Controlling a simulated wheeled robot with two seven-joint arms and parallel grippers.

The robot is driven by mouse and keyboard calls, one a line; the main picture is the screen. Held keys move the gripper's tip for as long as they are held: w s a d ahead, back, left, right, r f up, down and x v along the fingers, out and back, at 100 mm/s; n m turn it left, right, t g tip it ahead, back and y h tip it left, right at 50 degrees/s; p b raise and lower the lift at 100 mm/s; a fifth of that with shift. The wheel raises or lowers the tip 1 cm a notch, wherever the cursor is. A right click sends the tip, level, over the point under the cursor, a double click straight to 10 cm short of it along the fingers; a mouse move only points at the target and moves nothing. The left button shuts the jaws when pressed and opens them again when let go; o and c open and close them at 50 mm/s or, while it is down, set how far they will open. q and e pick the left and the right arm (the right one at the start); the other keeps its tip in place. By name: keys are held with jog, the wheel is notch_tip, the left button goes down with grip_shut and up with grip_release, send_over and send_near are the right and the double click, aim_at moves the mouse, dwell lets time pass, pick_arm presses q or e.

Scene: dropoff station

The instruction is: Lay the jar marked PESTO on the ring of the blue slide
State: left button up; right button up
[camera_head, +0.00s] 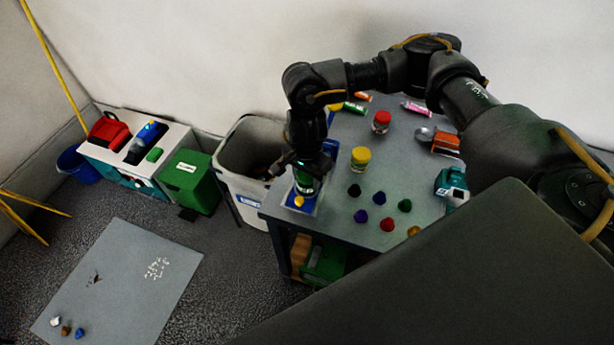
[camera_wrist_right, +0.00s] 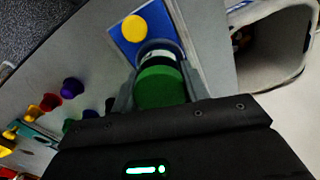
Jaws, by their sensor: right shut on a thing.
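My right gripper (camera_head: 304,180) is shut on a jar with a green lid (camera_head: 304,187), at the near left corner of the grey table. In the right wrist view the green lid (camera_wrist_right: 160,87) sits between the two fingers of the gripper (camera_wrist_right: 156,75). The jar's label cannot be read. The blue slide (camera_wrist_right: 122,46) lies at the table edge, just beyond the jar, with a yellow disc (camera_wrist_right: 134,28) on it. The jar and gripper hide part of the slide, and I cannot make out the ring or whether the jar touches it. My left gripper is not in view.
On the table (camera_head: 335,205) stand a yellow-lidded jar (camera_head: 360,160), a red-lidded jar (camera_head: 381,122) and several small coloured pieces right of the gripper. A grey bin (camera_head: 232,180) stands close beside the table's left edge. A green box (camera_head: 188,180) is farther left.

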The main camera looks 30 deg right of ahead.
jog(key=shift+b, duration=0.35)
dwell(0.7)
jog(key=o, duration=1.1)
jog(key=shift+r, duration=0.1)
jog(key=shift+r+p, duration=2.55)
jog(key=shift+r, duration=0.9)
jog(key=shift+f, duration=0.1)
